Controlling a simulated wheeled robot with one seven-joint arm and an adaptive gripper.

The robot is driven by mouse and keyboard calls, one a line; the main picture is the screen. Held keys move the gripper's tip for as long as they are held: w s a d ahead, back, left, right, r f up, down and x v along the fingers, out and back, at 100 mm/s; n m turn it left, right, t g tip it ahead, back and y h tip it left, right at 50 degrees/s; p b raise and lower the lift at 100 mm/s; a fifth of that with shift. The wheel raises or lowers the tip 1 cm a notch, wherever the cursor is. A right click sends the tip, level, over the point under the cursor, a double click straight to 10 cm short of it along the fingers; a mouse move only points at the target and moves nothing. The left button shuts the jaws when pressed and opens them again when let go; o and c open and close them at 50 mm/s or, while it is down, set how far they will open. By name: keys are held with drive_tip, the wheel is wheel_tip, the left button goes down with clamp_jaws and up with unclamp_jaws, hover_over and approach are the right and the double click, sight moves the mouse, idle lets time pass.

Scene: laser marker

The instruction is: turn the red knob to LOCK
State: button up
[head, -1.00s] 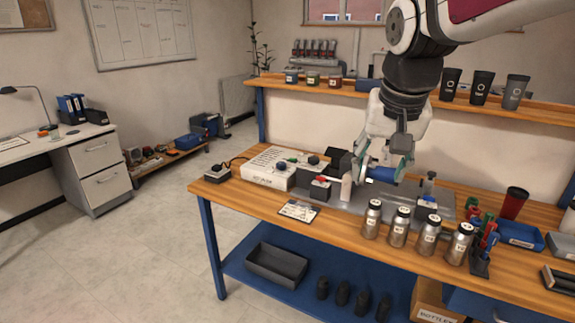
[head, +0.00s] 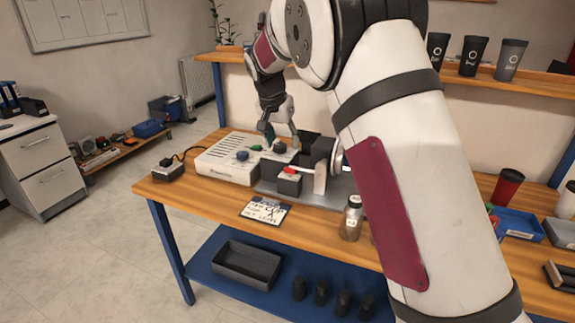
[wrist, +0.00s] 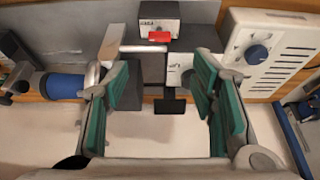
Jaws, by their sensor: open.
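The red knob (head: 289,171) is a small red bar on the dark box (head: 289,184) at the front of the machine. In the wrist view the red knob (wrist: 160,36) lies across the upper middle, below a white label too small to read. My gripper (head: 281,138) is open and empty, pointing down over the back right of the white control box (head: 226,169), behind and apart from the red knob. In the wrist view its green-padded fingers (wrist: 162,90) stand wide apart, with the red knob beyond them. The knob's marked positions cannot be read.
A blue cylinder (wrist: 65,86) shows left in the wrist view. My arm hides the bench's right middle.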

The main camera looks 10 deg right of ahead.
sight(289, 169)
drive_tip(key=x, duration=1.2)
drive_tip(key=shift+s+f, duration=0.1)
drive_tip(key=shift+s, duration=0.05)
drive_tip(key=shift+c, duration=0.3)
drive_tip(key=c, duration=1.1)
